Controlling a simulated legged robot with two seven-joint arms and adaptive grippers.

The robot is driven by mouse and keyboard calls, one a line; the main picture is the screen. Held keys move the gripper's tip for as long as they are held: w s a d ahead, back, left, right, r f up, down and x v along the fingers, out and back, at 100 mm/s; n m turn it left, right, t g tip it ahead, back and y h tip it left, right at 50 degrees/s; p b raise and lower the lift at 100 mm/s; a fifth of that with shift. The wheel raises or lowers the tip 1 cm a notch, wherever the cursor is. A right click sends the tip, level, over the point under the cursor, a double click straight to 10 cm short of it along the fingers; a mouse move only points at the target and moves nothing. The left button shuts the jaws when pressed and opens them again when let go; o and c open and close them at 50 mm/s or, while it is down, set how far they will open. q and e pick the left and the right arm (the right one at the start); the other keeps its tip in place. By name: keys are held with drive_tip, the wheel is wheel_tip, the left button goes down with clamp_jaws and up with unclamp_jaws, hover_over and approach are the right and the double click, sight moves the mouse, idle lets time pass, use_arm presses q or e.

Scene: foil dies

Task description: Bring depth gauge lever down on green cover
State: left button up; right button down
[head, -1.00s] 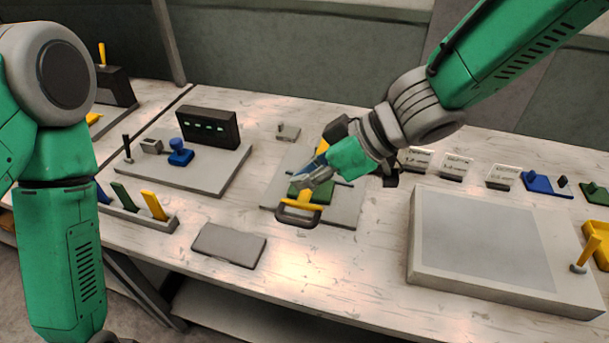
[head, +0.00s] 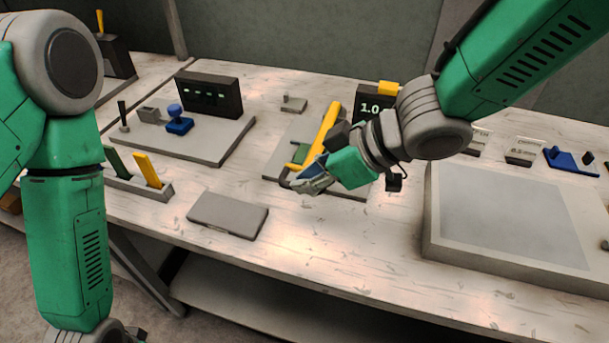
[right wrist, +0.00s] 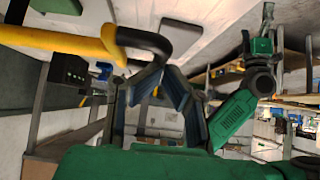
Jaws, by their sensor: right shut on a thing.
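The depth gauge lever (head: 324,128) is a yellow bar with a dark loop handle at its near end. In the head view it slopes from the back right down to the front left over the green cover (head: 299,153). My right gripper (head: 306,182) is shut at the handle end and partly hides it. In the right wrist view the black handle (right wrist: 160,40) and yellow bar (right wrist: 62,40) show close to the blue-grey fingers (right wrist: 165,88). I cannot tell whether the lever touches the cover. My left arm hangs at the left; its gripper is not seen.
A black display (head: 368,107) reading 1.0 stands behind the grey base plate (head: 278,165). A flat grey block (head: 228,214) lies to the front left. A large grey slab (head: 515,225) is at the right. A plate with a blue knob (head: 179,122) stands at the left.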

drive_tip(key=s+d+r+p, duration=0.4)
drive_tip(key=d+r+p, duration=0.2)
drive_tip(key=r, duration=0.4)
drive_tip(key=shift+r+p, duration=0.4)
drive_tip(key=shift+p, duration=0.45)
drive_tip(key=shift+d, duration=0.1)
